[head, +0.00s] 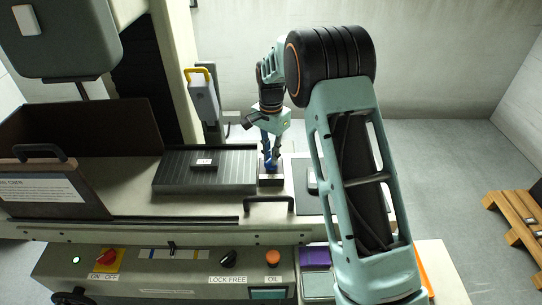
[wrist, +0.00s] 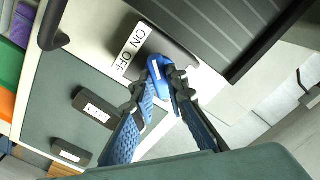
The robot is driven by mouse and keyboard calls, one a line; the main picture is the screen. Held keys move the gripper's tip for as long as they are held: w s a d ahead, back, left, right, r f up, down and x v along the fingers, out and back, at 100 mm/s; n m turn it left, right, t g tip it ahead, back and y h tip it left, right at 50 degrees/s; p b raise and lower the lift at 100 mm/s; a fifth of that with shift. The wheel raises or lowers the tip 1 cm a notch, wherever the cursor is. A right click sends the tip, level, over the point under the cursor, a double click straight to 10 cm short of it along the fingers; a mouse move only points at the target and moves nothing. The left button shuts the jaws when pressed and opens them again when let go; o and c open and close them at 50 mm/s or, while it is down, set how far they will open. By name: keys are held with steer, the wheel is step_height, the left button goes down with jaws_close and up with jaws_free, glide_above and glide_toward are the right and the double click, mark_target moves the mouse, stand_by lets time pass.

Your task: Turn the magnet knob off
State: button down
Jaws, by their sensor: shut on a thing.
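The magnet knob is a blue knob (wrist: 155,72) with a white mark, on a dark housing (wrist: 165,45) beside a white ON/OFF label (wrist: 130,50). In the head view the knob (head: 270,164) sits at the right end of the dark ribbed magnet plate (head: 172,180). My gripper (wrist: 166,76) is shut on the knob, with one blue-padded finger on each side. In the head view my gripper (head: 271,158) points down onto it. The fingers partly hide the knob, and I cannot tell which word its mark points to.
A small dark block (head: 204,162) lies on the plate. A black handle (head: 269,199) stands in front of the knob. A grey-green mat (wrist: 62,100) with labelled dark blocks lies beside it. The front panel carries a red switch (head: 107,257) and a LOCK/FREE knob (head: 228,259).

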steer(key=n+b, duration=0.1)
steer(key=n, duration=0.7)
steer(key=shift+n+b, duration=0.4)
steer(key=n, duration=0.4)
steer(key=shift+r+n, duration=0.1)
steer(key=shift+n, duration=1.8)
steer(key=shift+w, duration=0.1)
steer(key=c, duration=1.9)
jaws_free()
steer(key=shift+c, duration=0.2)
